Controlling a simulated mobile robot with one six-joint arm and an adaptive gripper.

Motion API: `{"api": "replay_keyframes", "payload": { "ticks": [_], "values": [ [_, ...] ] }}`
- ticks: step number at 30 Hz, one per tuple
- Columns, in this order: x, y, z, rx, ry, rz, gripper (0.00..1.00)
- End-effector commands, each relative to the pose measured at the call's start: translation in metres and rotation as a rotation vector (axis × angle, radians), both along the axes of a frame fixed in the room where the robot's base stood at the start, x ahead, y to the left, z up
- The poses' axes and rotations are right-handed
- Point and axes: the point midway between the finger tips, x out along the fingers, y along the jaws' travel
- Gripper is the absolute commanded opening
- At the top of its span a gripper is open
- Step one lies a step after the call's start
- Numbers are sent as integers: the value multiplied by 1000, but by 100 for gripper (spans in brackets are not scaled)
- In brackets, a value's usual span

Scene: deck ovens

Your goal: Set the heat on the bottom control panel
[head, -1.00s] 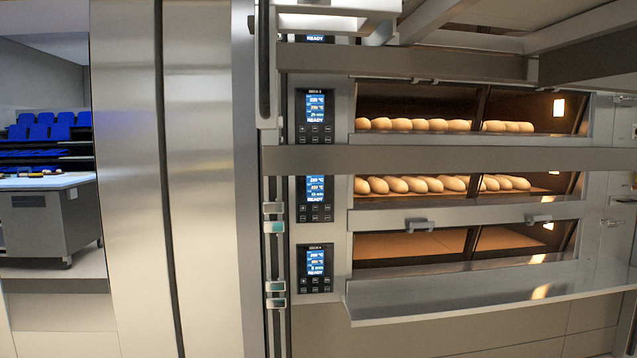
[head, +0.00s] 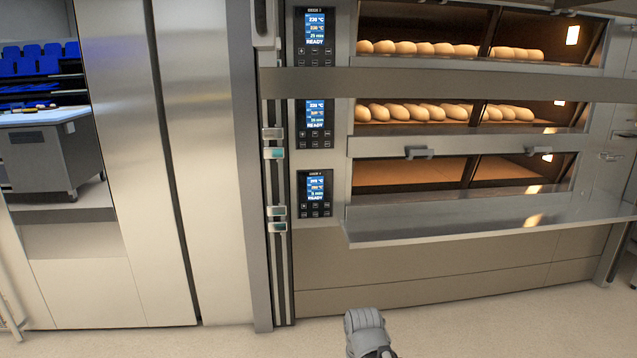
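The bottom control panel (head: 315,194) is a black panel with a lit blue screen and rows of small buttons below it. It sits left of the lowest oven deck, and its screen shows READY at the bottom. My gripper (head: 364,318) shows as a grey shape at the bottom edge of the head view, low in front of the oven base. It is well below the panel and apart from it. Its fingers cannot be made out clearly.
Two more panels, a middle one (head: 315,124) and an upper one (head: 314,37), are stacked above. A steel shelf (head: 480,218) juts out below the empty lowest deck. Bread fills the upper decks. The floor (head: 500,325) in front is clear.

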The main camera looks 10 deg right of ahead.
Motion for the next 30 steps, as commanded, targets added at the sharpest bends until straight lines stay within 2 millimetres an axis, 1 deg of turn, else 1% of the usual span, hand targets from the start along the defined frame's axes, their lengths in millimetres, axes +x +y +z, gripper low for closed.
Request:
{"api": "replay_keyframes", "payload": {
  "ticks": [5, 8, 9, 12, 30],
  "values": [
    [0, 0, 0, 0, 0, 0, 40],
    [0, 0, 0, 0, 0, 0, 23],
    [0, 0, 0, 0, 0, 0, 16],
    [0, 0, 0, 0, 0, 0, 0],
    [0, 0, 0, 0, 0, 0, 0]
  ]
}}
